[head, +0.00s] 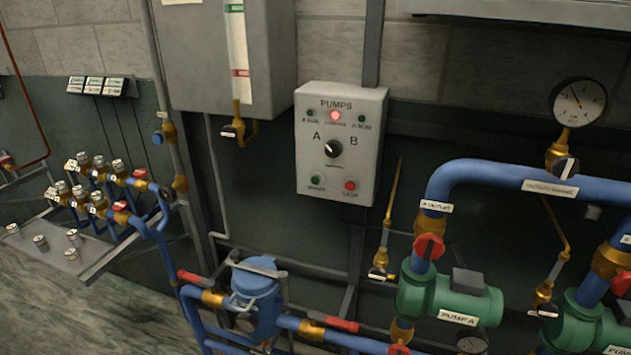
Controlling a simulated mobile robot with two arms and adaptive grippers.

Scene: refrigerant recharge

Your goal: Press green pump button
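The pump control box (340,144) is a light grey panel marked PUMPS, mounted on the wall at the picture's middle. Its green button (316,180) sits at the lower left of the panel, with a red button (350,185) to its right. Above them is a black selector knob (333,148) between the letters A and B. At the top a red lamp (335,115) glows between two dark green lamps, which look unlit. Neither of my grippers shows in the head view. Nothing covers the panel.
Green pump A (450,298) and blue pipes (510,175) with a gauge (578,102) stand at the right. A blue strainer-like vessel (255,290) is below the box. A grey tank (228,60) and a valve manifold (100,190) are to the left.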

